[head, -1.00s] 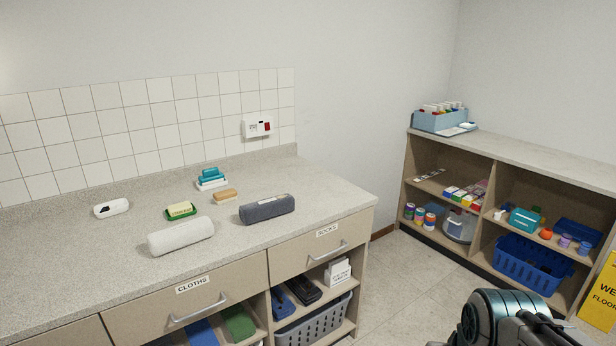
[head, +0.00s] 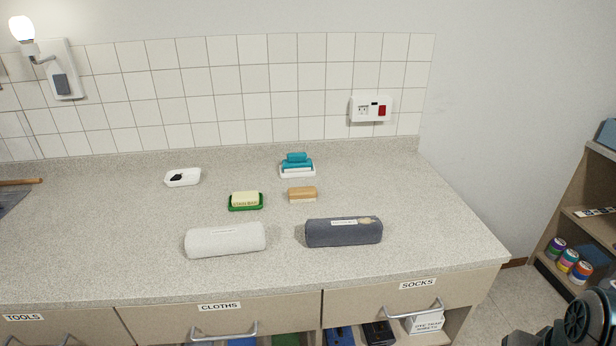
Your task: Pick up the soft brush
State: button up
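A small block with a tan wooden-looking top and a paler underside, which looks like the soft brush (head: 302,194), lies on the speckled counter (head: 130,235) in the head view. It sits in front of a white dish holding a teal item (head: 297,166) and behind a dark grey roll (head: 343,232). Its bristles are too small to make out clearly. Part of my arm shows at the lower right corner, well away from the brush; my gripper's fingers are not in view.
A green dish with a yellow bar (head: 245,201) is left of the brush. A pale roll (head: 226,240) lies at the front. A white dish with a black item (head: 183,177) is farther left. Tiled wall stands behind; shelving (head: 567,215) is at the right.

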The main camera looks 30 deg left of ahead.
aim_at(306, 194)
jog(key=u, duration=0.8)
jog(key=i, duration=0.95)
jog(key=u, duration=0.75)
